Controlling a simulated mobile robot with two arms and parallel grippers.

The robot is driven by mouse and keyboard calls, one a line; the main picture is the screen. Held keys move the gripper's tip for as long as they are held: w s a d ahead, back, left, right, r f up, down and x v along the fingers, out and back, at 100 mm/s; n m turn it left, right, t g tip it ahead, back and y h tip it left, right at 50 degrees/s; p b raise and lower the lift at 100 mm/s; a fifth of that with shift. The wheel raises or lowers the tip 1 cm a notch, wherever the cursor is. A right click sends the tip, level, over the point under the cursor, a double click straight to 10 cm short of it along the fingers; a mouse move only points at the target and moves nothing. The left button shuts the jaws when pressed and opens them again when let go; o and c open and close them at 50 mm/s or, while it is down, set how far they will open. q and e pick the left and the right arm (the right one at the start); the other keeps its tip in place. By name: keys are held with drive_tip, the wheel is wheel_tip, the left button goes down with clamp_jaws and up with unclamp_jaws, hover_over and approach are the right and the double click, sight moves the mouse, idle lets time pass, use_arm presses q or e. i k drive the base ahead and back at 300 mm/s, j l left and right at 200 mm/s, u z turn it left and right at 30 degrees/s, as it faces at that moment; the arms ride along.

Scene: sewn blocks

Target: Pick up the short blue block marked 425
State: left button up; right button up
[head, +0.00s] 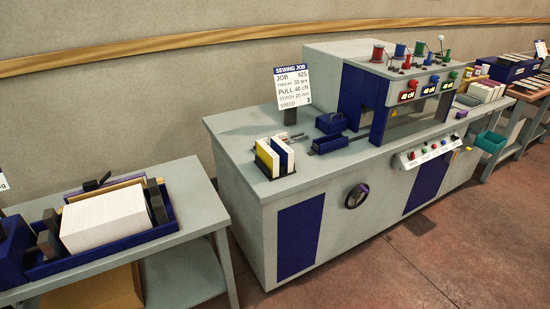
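A small dark holder (262,172) at the left end of the machine's top holds several upright blocks with white, yellow and blue faces. A blue-faced block (284,155) stands among them; I cannot read any number on it. A sign (293,86) behind the holder reads "SEWING JOB", "JOB 425", "PULL 40 cN". More blocks (487,90) stand in a rack at the machine's far right end, too small to read. Neither of my grippers is in view.
The grey sewing machine bench (240,190) carries thread spools and a control panel (430,150). At left, a table holds a blue tray (110,248) with a white stack. A teal bin (490,142) hangs at right. Reddish floor (390,265) is open in front.

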sight(286, 155)
drive_tip(key=i+u, duration=0.15)
drive_tip(key=u, duration=0.2)
drive_tip(key=i+l+u, duration=0.1)
drive_tip(key=u, duration=0.25)
drive_tip(key=i+l+u, duration=0.1)
drive_tip(key=u, duration=0.3)
drive_tip(key=l, duration=0.1)
